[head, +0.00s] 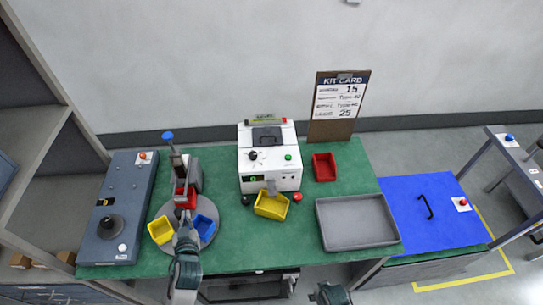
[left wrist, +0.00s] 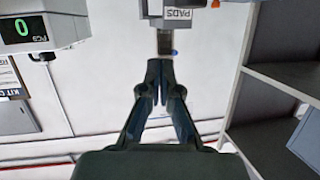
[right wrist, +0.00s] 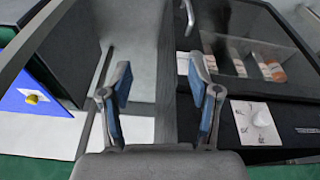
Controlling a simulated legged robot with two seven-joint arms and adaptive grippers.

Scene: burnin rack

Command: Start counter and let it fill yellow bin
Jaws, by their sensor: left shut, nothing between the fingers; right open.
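The white counter (head: 270,165) stands at the back middle of the green bench, with a black knob (head: 253,155) and a green button (head: 288,157) on its front. Its display (left wrist: 22,28) reads 0 in the left wrist view. The yellow bin (head: 270,206) sits under the counter's front chute; its contents are too small to tell. My left gripper (head: 184,216) is shut and empty over the round turntable, left of the counter. It also shows in the left wrist view (left wrist: 157,72), near a dispenser labelled PADS (left wrist: 232,18). My right gripper (right wrist: 162,82) is open and empty, low in front of the bench.
The turntable holds another yellow bin (head: 161,230), a blue bin (head: 204,227) and a red bin (head: 186,199). Another red bin (head: 324,167) and a grey tray (head: 357,240) lie right of the counter. A kit card (head: 338,105) stands behind. A blue panel (head: 420,212) is farther right.

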